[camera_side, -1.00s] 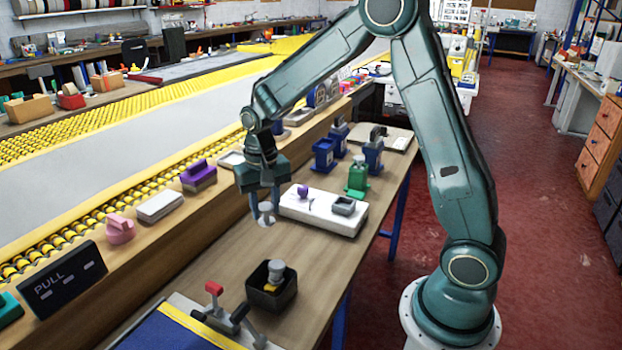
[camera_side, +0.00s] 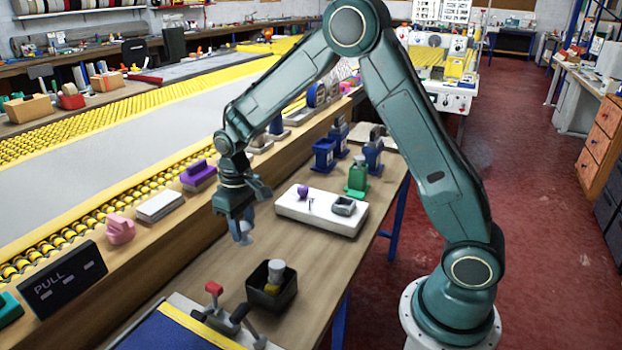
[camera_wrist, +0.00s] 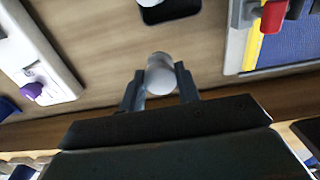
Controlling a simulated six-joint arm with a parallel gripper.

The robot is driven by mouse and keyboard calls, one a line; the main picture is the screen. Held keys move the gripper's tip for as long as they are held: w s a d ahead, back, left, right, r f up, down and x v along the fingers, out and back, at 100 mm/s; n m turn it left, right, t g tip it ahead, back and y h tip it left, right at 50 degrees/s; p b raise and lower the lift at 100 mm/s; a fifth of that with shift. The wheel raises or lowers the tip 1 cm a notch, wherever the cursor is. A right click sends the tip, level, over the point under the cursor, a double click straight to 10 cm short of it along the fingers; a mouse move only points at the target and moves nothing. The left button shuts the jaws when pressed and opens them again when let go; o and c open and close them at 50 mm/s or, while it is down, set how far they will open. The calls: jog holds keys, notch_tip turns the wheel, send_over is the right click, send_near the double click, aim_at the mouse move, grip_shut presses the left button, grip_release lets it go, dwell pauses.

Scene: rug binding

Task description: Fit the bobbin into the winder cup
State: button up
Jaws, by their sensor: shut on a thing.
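My gripper (camera_side: 242,230) is shut on a pale grey-white bobbin (camera_side: 247,240) and holds it above the bench. In the wrist view the bobbin (camera_wrist: 160,74) shows as a rounded end between the two fingers (camera_wrist: 158,88); its lower part and any tilt cannot be told. A white base (camera_side: 290,210), which looks like the winder, lies to the right of my gripper in the side view. It carries a grey square cup (camera_side: 343,206), a thin peg (camera_side: 311,204) and a purple knob (camera_side: 303,190). The base also shows at upper left in the wrist view (camera_wrist: 30,40).
A black bin (camera_side: 262,297) with a grey-and-yellow piece in it stands nearer the camera. A red-handled lever (camera_side: 213,288) is beside a blue pad (camera_side: 150,330). Blue and green holders (camera_side: 357,178) stand behind the white base. A raised ledge (camera_side: 150,250) runs along the left.

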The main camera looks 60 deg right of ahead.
jog(key=shift+d+r, duration=0.25)
jog(key=shift+d, duration=0.3)
jog(key=s+d+r+m, duration=0.1)
jog(key=s+d+r, duration=0.3)
jog(key=d, duration=0.5)
jog(key=s+d+r+m, duration=0.1)
jog(key=s+d+r, duration=0.3)
jog(key=d, duration=0.6)
jog(key=s+d+r+m, duration=0.1)
jog(key=s+d+r, duration=0.3)
jog(key=d, duration=0.6)
notch_tip(320, 180, up, 2)
jog(key=shift+s+r, duration=0.15)
jog(key=shift+r, duration=0.05)
jog(key=shift+f, duration=0.1)
notch_tip(320, 180, down, 20)
jog(key=shift+r, duration=0.1)
